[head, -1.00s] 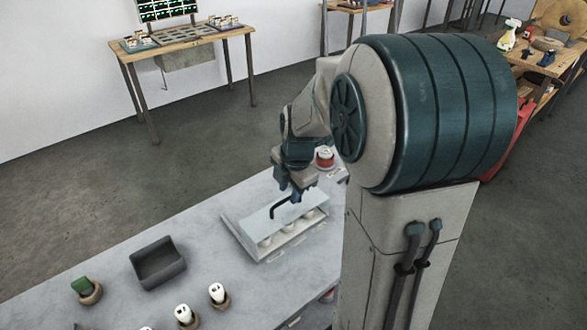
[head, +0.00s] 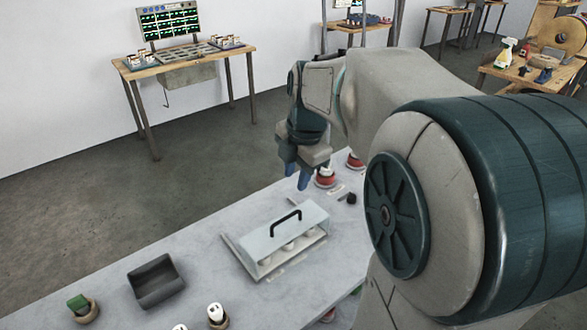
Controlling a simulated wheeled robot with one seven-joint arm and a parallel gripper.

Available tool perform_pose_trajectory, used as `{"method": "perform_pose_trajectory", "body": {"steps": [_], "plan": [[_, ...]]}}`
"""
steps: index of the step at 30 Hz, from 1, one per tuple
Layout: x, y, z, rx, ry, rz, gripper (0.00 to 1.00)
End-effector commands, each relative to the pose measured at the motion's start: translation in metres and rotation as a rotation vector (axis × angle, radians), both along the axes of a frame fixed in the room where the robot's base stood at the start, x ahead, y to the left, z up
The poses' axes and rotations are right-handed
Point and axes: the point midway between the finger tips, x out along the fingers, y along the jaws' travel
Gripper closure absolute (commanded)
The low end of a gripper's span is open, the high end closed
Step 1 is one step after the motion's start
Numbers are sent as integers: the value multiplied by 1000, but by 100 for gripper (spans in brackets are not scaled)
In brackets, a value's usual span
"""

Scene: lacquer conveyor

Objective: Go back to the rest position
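My gripper (head: 296,183) hangs above the grey table, beyond the clear-topped case with a black handle (head: 285,223). Its blue fingertips point down, apart from the handle, and nothing shows between them. The gap between the fingers is too small to judge. The case stands on the table with several white round items inside, under its clear cover. My arm (head: 390,90) reaches in from the right and hides part of the table.
A black tray (head: 156,281) stands at the left of the grey table (head: 205,258). A pot with a green item (head: 80,306) and white-topped items (head: 216,313) are near the front. Red-and-white round items (head: 325,177) and a small black knob (head: 348,199) are at the far end.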

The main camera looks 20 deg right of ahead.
Motion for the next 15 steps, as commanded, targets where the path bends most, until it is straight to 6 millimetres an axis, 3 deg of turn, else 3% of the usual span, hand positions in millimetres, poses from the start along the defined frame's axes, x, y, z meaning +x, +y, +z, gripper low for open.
{"method": "perform_pose_trajectory", "body": {"steps": [8,15], "plan": [[-3,2,-1,5,1,-36,69],[-27,14,-6,45,6,-315,69]]}}
